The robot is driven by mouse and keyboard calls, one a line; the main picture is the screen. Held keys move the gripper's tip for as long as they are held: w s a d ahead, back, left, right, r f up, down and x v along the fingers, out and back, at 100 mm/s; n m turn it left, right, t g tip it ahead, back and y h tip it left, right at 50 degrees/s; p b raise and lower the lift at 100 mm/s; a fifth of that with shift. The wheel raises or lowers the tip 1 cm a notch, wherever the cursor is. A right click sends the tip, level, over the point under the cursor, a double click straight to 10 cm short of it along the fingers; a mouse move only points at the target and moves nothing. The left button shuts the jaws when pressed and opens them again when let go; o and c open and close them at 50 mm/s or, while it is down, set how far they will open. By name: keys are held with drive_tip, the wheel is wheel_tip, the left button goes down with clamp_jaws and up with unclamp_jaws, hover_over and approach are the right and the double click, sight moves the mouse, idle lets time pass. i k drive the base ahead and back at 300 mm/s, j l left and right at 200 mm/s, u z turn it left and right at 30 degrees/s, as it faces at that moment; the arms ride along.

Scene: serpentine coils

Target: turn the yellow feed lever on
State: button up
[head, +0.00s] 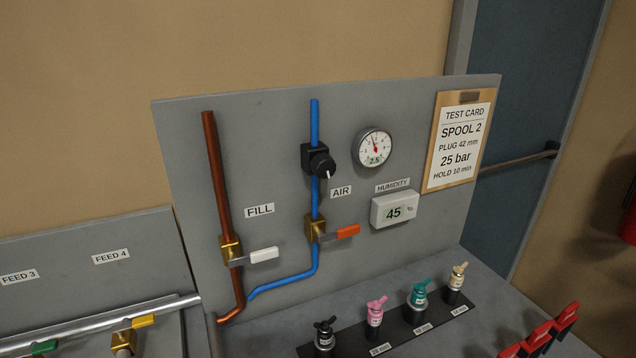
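The yellow feed lever (143,321) is at the lower left, on a brass valve (123,339) just below a silver pipe (100,317). Its handle points right, roughly along the line of the pipe. The FEED 4 label (111,256) is on the grey panel above it. The valve's lower part is cut by the frame's bottom edge. A green lever (44,347) is further left, below the FEED 3 label (19,277). My gripper is not in view.
A taller grey panel (270,130) to the right carries a white FILL lever (263,254), an orange AIR lever (347,231), a gauge (375,147) and a test card (460,138). Several coloured plugs stand in a black rack (400,328). Red-handled tools (540,336) are at lower right.

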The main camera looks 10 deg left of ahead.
sight(118, 329)
drive_tip(key=u, duration=2)
drive_tip(key=i+j+z, duration=0.2)
drive_tip(key=j, duration=0.45)
drive_tip(key=j+z, duration=0.2)
drive_tip(key=j, duration=0.4)
